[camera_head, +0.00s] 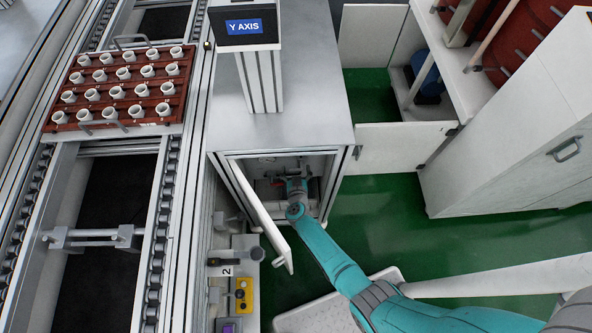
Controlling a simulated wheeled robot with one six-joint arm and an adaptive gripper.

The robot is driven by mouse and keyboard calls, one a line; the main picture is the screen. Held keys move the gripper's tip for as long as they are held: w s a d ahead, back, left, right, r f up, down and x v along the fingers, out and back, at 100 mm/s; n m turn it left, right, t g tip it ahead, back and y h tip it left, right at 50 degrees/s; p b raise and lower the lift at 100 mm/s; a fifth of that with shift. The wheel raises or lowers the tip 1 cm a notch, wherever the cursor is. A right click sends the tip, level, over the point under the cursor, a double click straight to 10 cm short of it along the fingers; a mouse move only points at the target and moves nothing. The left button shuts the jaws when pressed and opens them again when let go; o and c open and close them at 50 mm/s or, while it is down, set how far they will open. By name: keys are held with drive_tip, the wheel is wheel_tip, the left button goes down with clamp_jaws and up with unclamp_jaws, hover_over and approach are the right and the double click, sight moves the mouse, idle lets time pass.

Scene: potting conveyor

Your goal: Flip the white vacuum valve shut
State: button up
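My teal arm reaches into an open low cabinet (235,152) under the machine column. Its wrist and my gripper (290,181) are inside the opening, small and in shadow. I cannot make out the fingertips or whether they are open or shut. The white vacuum valve cannot be told apart here. Some pale fittings and a small red spot (277,183) show inside near the gripper, but the arm covers part of that area.
The cabinet door (262,212) stands open left of my arm. A control box with a yellow panel (242,295) stands at lower left. A conveyor carries a red tray (125,126) of white cups. Green floor (385,225) is clear to the right, beside a white cabinet (500,135).

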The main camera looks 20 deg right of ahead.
drive_tip(key=v, duration=0.7)
drive_tip(key=shift+s+r, duration=0.15)
drive_tip(key=shift+s, duration=0.05)
drive_tip(key=shift+a, duration=0.1)
idle(0.6)
